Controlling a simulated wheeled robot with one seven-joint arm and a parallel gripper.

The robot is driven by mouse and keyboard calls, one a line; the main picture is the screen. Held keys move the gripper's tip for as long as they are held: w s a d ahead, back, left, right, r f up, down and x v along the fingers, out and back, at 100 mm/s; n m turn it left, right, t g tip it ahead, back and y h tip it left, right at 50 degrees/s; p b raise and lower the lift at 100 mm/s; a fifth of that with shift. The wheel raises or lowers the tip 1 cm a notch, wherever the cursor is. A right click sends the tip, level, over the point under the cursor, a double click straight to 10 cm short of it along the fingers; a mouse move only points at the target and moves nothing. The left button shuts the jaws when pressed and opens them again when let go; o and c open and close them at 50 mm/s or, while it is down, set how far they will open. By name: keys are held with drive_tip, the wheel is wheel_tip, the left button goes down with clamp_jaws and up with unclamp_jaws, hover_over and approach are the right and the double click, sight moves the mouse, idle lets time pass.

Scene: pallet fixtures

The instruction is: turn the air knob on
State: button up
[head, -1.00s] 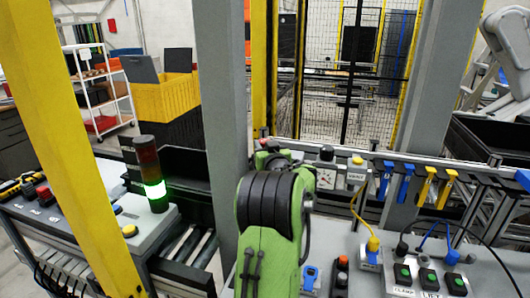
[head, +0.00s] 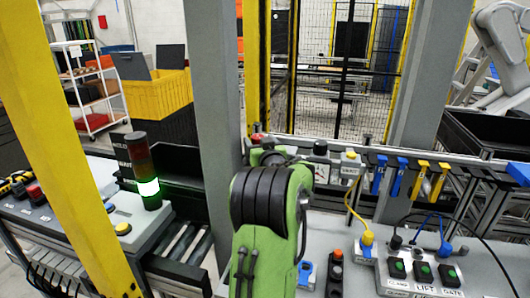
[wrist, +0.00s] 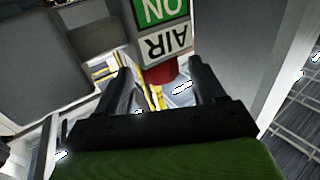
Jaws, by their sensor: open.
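In the wrist view a sign with a green "ON" (wrist: 162,10) and a white "AIR" label (wrist: 166,43) shows upside down at the top. Just below it, a red part (wrist: 160,73), which looks like the air knob, shows between the fingers. My gripper (wrist: 160,68) is open, its two dark fingers on either side of the red part in the picture. I cannot tell whether they touch it. In the head view my green arm hides the gripper. A small red part (head: 257,137) shows just past the arm; I cannot tell if it is the same knob.
A grey post (head: 215,100) stands close left of my arm. Right of it are a rail with blue and yellow handles (head: 420,178) and a panel with several buttons (head: 424,272). A stack light (head: 144,170) glows green-white at the left.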

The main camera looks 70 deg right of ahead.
drive_tip(key=b+v, duration=0.4)
drive_tip(key=v, duration=1)
drive_tip(key=shift+s+a+b, duration=0.2)
drive_tip(key=shift+a+b, duration=0.1)
drive_tip(key=shift+b, duration=0.05)
